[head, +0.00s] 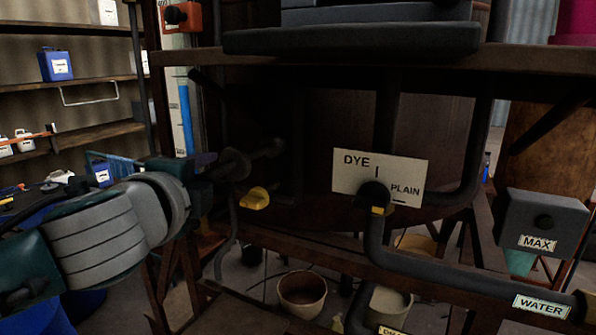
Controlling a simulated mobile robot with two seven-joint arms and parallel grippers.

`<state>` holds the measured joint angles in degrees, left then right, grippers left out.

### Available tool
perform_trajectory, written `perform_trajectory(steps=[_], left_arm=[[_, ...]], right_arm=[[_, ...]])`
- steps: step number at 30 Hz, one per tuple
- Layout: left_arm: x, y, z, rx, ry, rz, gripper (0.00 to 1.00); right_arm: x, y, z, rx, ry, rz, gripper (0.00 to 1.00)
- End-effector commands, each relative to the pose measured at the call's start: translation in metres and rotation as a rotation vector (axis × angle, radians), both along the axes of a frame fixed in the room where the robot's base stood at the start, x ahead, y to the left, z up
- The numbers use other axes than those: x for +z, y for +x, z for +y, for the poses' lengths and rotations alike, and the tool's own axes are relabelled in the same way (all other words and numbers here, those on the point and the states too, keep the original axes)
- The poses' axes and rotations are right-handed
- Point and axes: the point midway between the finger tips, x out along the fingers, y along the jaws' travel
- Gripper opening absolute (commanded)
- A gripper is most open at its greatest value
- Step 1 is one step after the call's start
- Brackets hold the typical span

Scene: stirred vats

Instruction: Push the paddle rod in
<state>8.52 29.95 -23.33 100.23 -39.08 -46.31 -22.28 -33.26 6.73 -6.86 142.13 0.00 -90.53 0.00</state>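A dark rod (268,149), which looks like the paddle rod, shows in the head view against the shadowed vat, left of centre. A round dark collar (235,164) sits around its left part. My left gripper (212,172) is at the left end of this rod, close against the collar. Its fingers are dark and blend with the rod, so I cannot tell whether they are open or shut, or whether they touch it. How deep the rod sits in the vat is hidden in shadow. My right gripper is not in view.
A yellow valve handle (254,198) is just below the rod. A DYE/PLAIN plate (380,178) with a black and yellow knob is to the right. Dark pipes and a rusty frame (480,230) surround the vat. A bucket (302,293) stands below. Shelves (75,85) are at left.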

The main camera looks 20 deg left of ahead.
Motion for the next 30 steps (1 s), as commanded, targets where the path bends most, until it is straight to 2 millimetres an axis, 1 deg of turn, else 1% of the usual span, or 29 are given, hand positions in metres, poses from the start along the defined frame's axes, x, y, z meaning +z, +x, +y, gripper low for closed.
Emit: perform_trajectory(steps=[1,2,13,30], left_arm=[[-0.0001,-0.0001,0.0000,0.000,0.000,0.000,0.45],[-0.0001,-0.0001,0.0001,0.000,0.000,0.000,0.41],[-0.0006,-0.0004,0.0001,0.001,0.001,0.002,0.00],[-0.0018,-0.0007,0.0002,0.001,0.001,0.004,0.00]], right_arm=[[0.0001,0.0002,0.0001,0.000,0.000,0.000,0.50],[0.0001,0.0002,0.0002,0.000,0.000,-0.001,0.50],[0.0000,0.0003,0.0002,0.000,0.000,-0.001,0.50],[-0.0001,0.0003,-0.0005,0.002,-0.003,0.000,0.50]])
